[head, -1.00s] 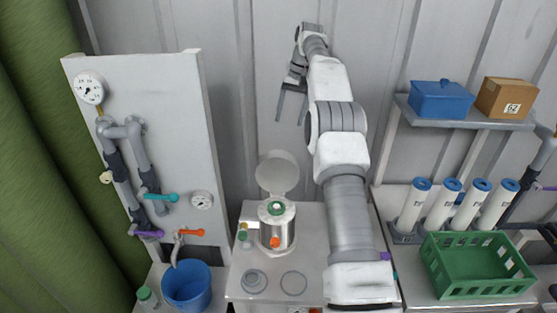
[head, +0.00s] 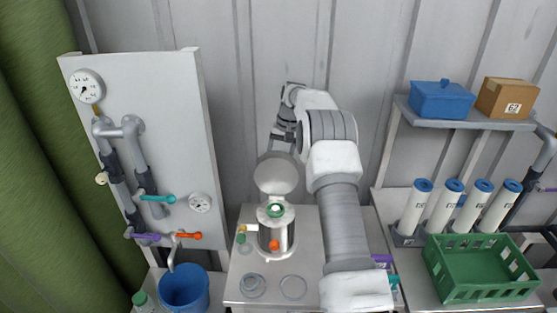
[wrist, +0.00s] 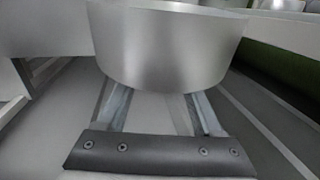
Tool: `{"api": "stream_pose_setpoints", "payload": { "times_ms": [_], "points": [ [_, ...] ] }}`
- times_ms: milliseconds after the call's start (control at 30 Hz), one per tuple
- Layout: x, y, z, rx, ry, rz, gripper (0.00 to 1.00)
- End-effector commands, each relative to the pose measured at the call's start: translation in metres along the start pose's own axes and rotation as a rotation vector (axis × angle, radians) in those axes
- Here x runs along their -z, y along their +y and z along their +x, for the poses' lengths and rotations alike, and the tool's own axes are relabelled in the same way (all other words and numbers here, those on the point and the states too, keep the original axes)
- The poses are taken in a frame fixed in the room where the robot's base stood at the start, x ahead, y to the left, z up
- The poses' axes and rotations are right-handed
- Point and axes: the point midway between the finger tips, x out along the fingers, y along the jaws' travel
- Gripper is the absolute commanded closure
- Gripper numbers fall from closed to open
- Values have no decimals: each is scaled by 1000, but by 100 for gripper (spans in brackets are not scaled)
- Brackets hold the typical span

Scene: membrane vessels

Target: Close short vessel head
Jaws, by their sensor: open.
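The short vessel (head: 277,236) is a metal cylinder on the bench with a green ring and a white centre on top. Its round grey head (head: 276,174) stands raised, tilted up at the back of the vessel. My gripper (head: 279,152) is open just behind and above the raised head, pointing down. Its fingertips are partly hidden by the head. In the wrist view, a broad curved metal surface (wrist: 165,45), apparently the head, fills the upper middle in front of my finger bars and hides the tips. I cannot tell whether they touch.
Two round lids (head: 293,287) lie on the bench front. A valve panel (head: 145,120) and blue bucket (head: 185,288) stand left. A green crate (head: 480,268) and several white membrane tubes (head: 413,208) are right. A grey wall (head: 260,60) is close behind my gripper.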

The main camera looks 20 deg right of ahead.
Motion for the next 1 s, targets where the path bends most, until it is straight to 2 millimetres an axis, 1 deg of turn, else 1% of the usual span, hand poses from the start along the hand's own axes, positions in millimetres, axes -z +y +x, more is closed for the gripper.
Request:
{"api": "stream_pose_setpoints", "payload": {
  "times_ms": [200, 233, 600, 1000],
  "points": [
    [0, 0, 0, 0, 0, 0, 32],
    [0, 0, 0, 0, 0, 0, 34],
    [0, 0, 0, 0, 1, 0, 100],
    [0, 0, 0, 0, 1, 0, 100]
  ]
}}
